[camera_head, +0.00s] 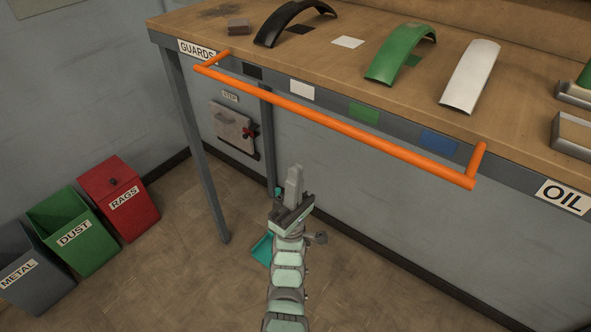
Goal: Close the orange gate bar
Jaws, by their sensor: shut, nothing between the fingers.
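The orange gate bar (330,121) runs along the front of the workbench. A short orange arm at each end joins it to the bench's front edge, near the GUARDS label on the left and left of the OIL label on the right. The bar stands out from the edge. My gripper (295,172) is shut and empty. It appears below the bar in the picture, left of the bar's middle, with a visible gap between them. I cannot tell its exact depth from the bar.
The workbench (330,48) holds a black guard (290,14), a green guard (403,50) and a white guard (472,75). Red (120,195), green (75,232) and grey (30,265) bins stand at lower left. A bench leg (195,140) stands left of my gripper.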

